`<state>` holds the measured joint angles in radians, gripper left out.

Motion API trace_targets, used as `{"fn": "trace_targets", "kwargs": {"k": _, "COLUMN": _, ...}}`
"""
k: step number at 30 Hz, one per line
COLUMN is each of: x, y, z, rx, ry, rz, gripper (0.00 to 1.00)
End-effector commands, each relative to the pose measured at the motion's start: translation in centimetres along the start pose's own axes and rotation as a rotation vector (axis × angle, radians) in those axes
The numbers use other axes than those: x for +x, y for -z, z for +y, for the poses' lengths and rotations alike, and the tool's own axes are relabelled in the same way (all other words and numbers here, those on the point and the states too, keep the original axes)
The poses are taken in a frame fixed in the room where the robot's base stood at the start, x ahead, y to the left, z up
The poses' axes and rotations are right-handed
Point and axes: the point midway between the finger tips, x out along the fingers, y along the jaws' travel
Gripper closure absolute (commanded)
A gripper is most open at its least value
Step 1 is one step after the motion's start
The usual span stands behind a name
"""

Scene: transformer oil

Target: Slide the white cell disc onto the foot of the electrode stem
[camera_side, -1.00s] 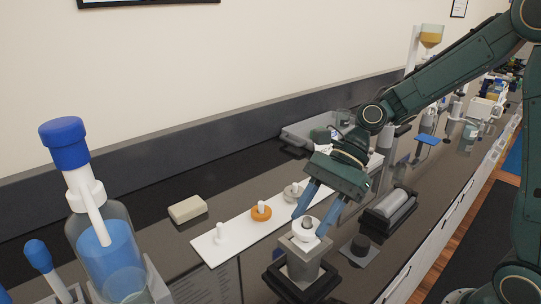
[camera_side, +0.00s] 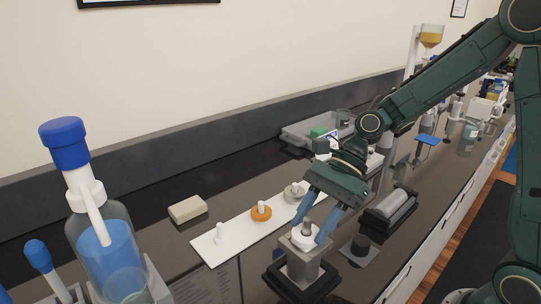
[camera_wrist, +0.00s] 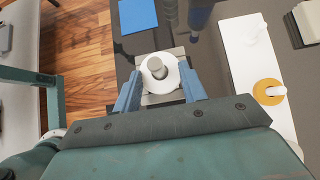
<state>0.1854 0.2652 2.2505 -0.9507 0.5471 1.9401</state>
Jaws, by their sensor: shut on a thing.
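The white cell disc (camera_side: 296,240) is between the fingers of my gripper (camera_side: 309,231), which is shut on it at its sides. In the wrist view the disc (camera_wrist: 168,85) shows as a white ring around the grey electrode stem (camera_wrist: 157,67), with a finger on either side of it. In the side view the stem (camera_side: 306,228) rises above the disc. The disc is at the top of a grey block holder (camera_side: 303,268) on a black base. Whether the disc rests on the holder is hard to tell.
A white strip (camera_side: 212,250) left of the holder carries a white peg piece, an orange disc (camera_side: 261,211) and a grey disc piece. A grey roller-like part (camera_side: 390,208) in a black cradle stands to the right. A blue-capped bottle (camera_side: 100,240) stands at the front left.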

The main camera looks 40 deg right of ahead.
Motion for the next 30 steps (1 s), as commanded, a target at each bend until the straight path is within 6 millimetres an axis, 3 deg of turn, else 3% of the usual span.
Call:
{"fn": "trace_targets", "kwargs": {"k": 8, "x": 0.4, "y": 0.3, "z": 0.0, "rx": 0.001, "ry": 0.000, "rz": 0.000, "gripper": 0.80}}
{"fn": "trace_targets", "kwargs": {"k": 9, "x": 0.4, "y": 0.3, "z": 0.0, "rx": 0.001, "ry": 0.000, "rz": 0.000, "gripper": 0.54}}
{"fn": "trace_targets", "kwargs": {"k": 12, "x": 0.4, "y": 0.3, "z": 0.0, "rx": 0.001, "ry": 0.000, "rz": 0.000, "gripper": 0.35}}
{"fn": "trace_targets", "kwargs": {"k": 13, "x": 0.3, "y": 0.3, "z": 0.0, "rx": 0.000, "ry": 0.000, "rz": 0.000, "gripper": 0.33}}
{"fn": "trace_targets", "kwargs": {"k": 23, "x": 0.2, "y": 0.3, "z": 0.0, "rx": 0.000, "ry": 0.001, "rz": 0.000, "gripper": 0.33}}
{"fn": "trace_targets", "kwargs": {"k": 30, "x": -1.0, "y": 0.3, "z": -0.1, "rx": 0.000, "ry": 0.004, "rz": 0.000, "gripper": 0.33}}
